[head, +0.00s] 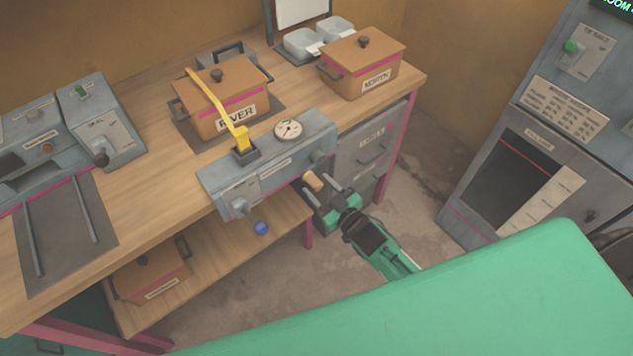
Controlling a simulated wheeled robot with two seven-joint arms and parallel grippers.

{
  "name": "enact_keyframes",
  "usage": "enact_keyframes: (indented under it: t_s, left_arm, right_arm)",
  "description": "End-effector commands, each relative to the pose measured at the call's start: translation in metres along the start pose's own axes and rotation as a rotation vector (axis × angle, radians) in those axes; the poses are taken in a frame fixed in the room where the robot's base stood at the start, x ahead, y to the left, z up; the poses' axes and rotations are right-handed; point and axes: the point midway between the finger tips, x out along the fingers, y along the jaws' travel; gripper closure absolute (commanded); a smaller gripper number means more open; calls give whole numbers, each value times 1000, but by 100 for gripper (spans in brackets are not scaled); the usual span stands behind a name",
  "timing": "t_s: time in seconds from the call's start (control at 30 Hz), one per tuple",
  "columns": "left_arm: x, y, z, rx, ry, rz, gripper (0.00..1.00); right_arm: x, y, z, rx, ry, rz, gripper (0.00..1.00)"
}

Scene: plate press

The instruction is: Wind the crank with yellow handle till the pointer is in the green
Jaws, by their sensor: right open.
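The crank's yellow handle (313,182) sticks out low at the right front of a grey machine box (222,184) on the bench edge. A round white gauge (288,130) with a dark pointer sits on top of the box. The pointer's exact position and any green zone are too small to tell. My right gripper (325,188) is open, with its fingers close around or beside the yellow handle; I cannot tell whether they touch it. My left gripper is not in view.
A yellow lever (240,138) rises from the box, and a blue knob (261,228) hangs below its front. Brown pots marked RIVER (222,92) and NORTH (362,66) stand behind on the wooden bench (150,190). A grey cabinet (530,150) stands right, with open floor between.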

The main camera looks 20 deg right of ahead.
Motion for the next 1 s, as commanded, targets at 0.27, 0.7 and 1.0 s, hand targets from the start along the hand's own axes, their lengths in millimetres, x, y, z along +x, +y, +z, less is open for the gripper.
enact_keyframes:
  t_s: [0.27,0.7,1.0]
  left_arm:
    - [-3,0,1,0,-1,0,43]
    - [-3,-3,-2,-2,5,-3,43]
    - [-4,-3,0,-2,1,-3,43]
  right_arm:
    - [17,0,0,-1,-1,0,50]
    - [18,0,0,-1,0,0,88]
    - [17,0,-1,6,0,0,100]
